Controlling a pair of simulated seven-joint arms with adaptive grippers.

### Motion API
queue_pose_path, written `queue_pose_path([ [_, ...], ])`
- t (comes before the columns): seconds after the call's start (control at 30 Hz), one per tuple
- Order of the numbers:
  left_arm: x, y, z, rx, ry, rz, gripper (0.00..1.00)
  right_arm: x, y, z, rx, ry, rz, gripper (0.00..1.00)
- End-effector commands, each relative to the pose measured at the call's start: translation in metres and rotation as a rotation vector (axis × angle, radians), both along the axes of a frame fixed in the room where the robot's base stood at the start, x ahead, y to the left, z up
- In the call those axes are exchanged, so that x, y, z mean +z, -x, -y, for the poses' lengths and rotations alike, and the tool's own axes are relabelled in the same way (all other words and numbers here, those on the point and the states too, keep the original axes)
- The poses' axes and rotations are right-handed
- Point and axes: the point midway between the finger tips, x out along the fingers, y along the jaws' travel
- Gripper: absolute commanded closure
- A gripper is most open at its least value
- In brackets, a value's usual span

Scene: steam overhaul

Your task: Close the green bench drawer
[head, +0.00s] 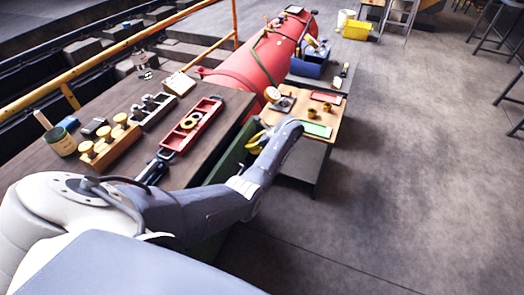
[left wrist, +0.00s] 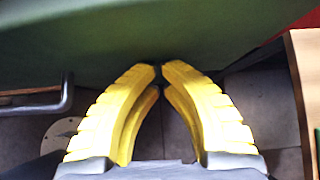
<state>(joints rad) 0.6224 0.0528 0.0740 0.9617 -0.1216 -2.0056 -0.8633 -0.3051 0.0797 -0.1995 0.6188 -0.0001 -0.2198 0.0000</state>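The green bench drawer (head: 232,158) shows as a green panel along the right side of the dark workbench (head: 222,92), partly hidden behind my left arm. How far it stands out is hard to tell. In the left wrist view a broad green surface (left wrist: 130,40) fills the top, with a grey metal bar handle (left wrist: 40,104) at the left. My left gripper (head: 254,143) has yellow fingers and is beside the green panel. In the left wrist view its fingertips (left wrist: 161,70) meet with nothing visible between them, close to the green surface; contact cannot be told. My right gripper is out of view.
On the workbench are a red tray (head: 172,145) with rings, a wooden block with knobs (head: 105,152) and a green can (head: 60,141). A wooden-topped table (head: 320,101) stands just beyond my left gripper, near a red boiler (head: 245,70).

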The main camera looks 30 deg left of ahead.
Motion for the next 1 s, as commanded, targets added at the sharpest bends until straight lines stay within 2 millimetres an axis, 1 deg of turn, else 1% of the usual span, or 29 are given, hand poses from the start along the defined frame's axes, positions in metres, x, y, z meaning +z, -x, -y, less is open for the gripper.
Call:
queue_pose_path([
  [0.03,0.0,0.002,-0.009,0.002,-0.001,0.002,1.0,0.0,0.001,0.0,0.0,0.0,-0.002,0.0],
  [0.1,0.0,0.003,-0.017,0.001,-0.001,0.001,1.0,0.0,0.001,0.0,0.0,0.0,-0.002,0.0],
  [0.23,0.0,0.005,-0.028,0.001,0.0,0.001,1.0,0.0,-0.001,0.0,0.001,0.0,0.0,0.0],
  [0.4,0.0,0.006,-0.035,0.001,0.001,0.002,1.0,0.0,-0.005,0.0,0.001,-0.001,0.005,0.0],
  [0.87,0.0,0.006,-0.035,0.001,0.001,0.001,1.0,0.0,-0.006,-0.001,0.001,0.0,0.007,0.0],
  [1.0,0.0,0.004,-0.027,-0.001,0.003,0.001,1.0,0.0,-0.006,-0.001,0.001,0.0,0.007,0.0],
])
